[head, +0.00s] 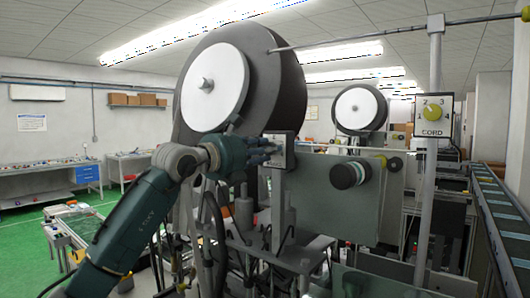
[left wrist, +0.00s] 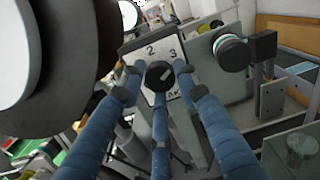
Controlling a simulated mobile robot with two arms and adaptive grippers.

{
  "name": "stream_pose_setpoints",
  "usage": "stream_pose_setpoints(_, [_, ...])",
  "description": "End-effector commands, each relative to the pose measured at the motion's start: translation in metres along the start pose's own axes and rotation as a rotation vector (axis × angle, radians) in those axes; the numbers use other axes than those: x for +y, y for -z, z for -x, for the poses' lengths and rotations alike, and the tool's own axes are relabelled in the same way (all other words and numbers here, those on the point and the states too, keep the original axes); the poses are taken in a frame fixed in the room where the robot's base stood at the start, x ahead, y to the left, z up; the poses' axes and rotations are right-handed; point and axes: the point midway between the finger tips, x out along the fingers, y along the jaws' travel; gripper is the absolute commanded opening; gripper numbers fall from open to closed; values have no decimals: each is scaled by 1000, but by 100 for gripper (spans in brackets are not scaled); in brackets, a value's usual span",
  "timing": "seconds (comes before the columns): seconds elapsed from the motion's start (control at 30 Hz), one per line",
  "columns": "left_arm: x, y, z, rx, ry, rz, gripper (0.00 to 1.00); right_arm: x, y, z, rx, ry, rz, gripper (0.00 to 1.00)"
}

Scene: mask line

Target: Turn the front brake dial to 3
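The front brake dial is a dark round knob (left wrist: 159,75) on a grey plate (left wrist: 144,43), with the numbers 2 and 3 readable above it in the left wrist view. A pale mark on the knob slants up to the right, roughly toward 3; the exact setting is unclear. In the head view the plate (head: 288,151) stands on a post below the front reel, and the gripper hides the knob. My left gripper (head: 268,153) has its blue fingers spread around the knob, also in the left wrist view (left wrist: 158,82). Small gaps seem to show; contact is unclear.
A large black and white reel (head: 214,88) rises close above my left gripper. A grey panel with a green-rimmed black knob (head: 344,176) is just right. A CORD dial (head: 432,113) with a yellow knob is on a post farther right. Machine parts crowd below.

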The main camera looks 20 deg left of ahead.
Motion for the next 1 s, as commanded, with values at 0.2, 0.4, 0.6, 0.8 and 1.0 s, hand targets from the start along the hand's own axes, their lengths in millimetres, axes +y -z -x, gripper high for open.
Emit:
stream_pose_setpoints(0.2, [0, 0, 0, 0, 0, 0, 48, 0, 0, 0, 0, 0, 0, 51])
stream_pose_setpoints(0.4, [0, 0, 4, -1, 0, -1, 48, 6, -2, 0, -3, -6, 2, 51])
stream_pose_setpoints(0.6, [1, 0, 34, -2, -2, -4, 48, 4, -1, 0, -2, -5, 2, 51])
stream_pose_setpoints(0.8, [2, 1, 78, 0, -3, -3, 48, 3, -1, 0, -2, -4, 1, 51])
stream_pose_setpoints(1.0, [1, 1, 109, 1, -2, -1, 48, 3, -1, 0, -2, -3, 1, 51])
